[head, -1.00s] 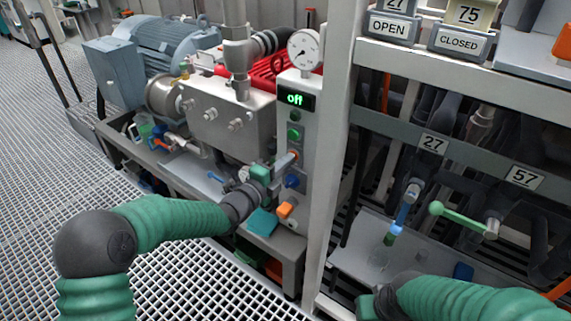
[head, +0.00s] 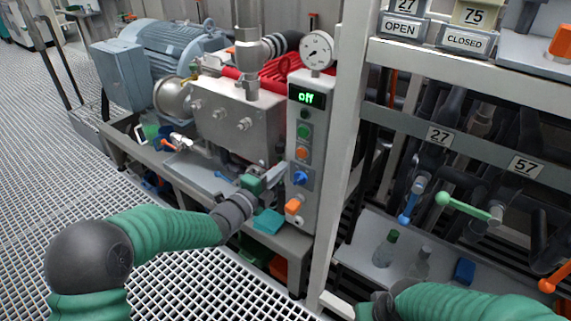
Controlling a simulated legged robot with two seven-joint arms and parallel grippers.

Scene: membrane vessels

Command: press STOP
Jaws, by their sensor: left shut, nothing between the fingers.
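A grey control panel (head: 312,128) stands at the centre, left of the white frame post.
A steel pump box (head: 238,118) and a blue motor (head: 160,50) stand behind my left arm. The white post (head: 345,150) rises close right of the panel. Right of it are valve handles, bottles and a blue block (head: 464,271). Grating floor lies open at left.

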